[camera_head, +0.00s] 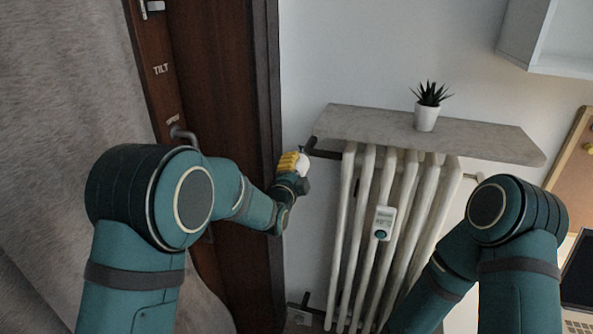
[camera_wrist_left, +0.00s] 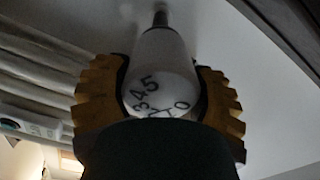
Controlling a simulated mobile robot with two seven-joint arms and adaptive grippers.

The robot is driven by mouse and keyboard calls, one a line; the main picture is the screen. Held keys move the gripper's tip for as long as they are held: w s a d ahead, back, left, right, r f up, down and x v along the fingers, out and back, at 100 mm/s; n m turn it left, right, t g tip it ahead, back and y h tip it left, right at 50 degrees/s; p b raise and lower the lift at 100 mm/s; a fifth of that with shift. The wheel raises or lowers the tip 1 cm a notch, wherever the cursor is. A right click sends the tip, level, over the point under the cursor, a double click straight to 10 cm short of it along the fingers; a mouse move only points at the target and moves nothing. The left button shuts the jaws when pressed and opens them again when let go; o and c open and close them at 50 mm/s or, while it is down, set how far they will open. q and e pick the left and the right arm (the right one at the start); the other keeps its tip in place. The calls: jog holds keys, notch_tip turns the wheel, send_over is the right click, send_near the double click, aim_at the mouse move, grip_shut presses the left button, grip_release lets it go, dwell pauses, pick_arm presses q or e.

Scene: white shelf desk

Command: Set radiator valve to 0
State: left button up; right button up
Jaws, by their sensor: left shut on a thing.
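The radiator valve (camera_head: 303,164) is a white knob at the upper left end of the radiator (camera_head: 382,230). In the left wrist view the knob (camera_wrist_left: 160,72) fills the middle, with black digits on its face; 5, 4, 3 and 0 can be read, and others are partly hidden by the dark gripper body below. My left gripper (camera_head: 292,163) has yellow ribbed fingers closed around the knob, one on each side (camera_wrist_left: 161,100). My right arm (camera_head: 500,240) comes in at the lower right; its gripper is not visible.
A grey shelf board (camera_head: 470,139) lies above the radiator and carries a potted plant (camera_head: 426,115). A small white meter (camera_head: 383,222) is on the radiator front. A dark brown door frame (camera_head: 268,100) stands just left of the valve, with a grey curtain (camera_head: 60,120) farther left.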

pick_arm(q)
jog(key=shift+f+m, duration=0.25)
jog(key=shift+m, duration=0.55)
jog(key=o, duration=1.2)
jog(key=shift+r, duration=0.1)
jog(key=shift+c, duration=0.2)
jog(key=shift+s, duration=0.15)
jog(key=v, duration=1.2)
